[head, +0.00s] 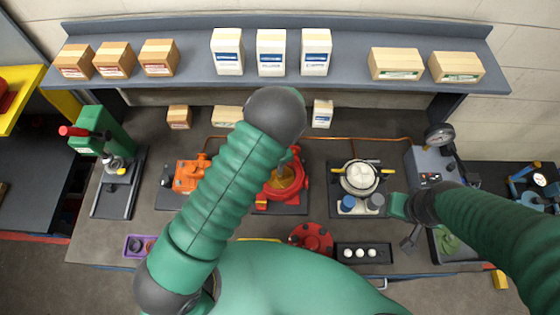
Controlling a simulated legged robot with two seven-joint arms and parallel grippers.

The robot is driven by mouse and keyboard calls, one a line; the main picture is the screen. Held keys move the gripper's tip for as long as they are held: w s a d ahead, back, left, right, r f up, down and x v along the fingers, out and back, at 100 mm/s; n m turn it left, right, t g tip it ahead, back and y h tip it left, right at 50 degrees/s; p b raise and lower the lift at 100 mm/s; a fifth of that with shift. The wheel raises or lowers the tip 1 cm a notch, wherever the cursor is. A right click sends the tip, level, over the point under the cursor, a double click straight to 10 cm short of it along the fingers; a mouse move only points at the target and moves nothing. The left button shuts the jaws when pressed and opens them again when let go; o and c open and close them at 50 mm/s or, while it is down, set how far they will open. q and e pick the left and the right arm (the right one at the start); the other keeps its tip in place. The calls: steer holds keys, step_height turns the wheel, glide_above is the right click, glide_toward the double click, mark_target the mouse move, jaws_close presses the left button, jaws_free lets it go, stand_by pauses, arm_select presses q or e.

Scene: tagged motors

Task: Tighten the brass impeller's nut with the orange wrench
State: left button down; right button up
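A brass impeller (286,177) sits inside a round red housing (303,180) at the middle of the bench, partly covered by my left arm. Its nut is too small or hidden to make out. I cannot pick out an orange wrench for certain. My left arm crosses the middle of the view, and its gripper is hidden behind the arm. My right arm comes in from the right and ends near the white-topped unit (360,176).
An orange machine (190,174) stands left of my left arm, with a green press (103,128) farther left. A red flanged disc (311,237) and a black tray (363,253) with white knobs lie at the front edge. A shelf (350,70) with boxes spans the back.

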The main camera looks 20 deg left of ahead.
arm_select(q)
steer(key=shift+s+a, duration=0.1)
steer(key=shift+r, duration=0.1)
stand_by(0.3)
steer(key=shift+d, duration=0.2)
steer(key=shift+f+b, duration=0.65)
steer(key=shift+f, duration=0.55)
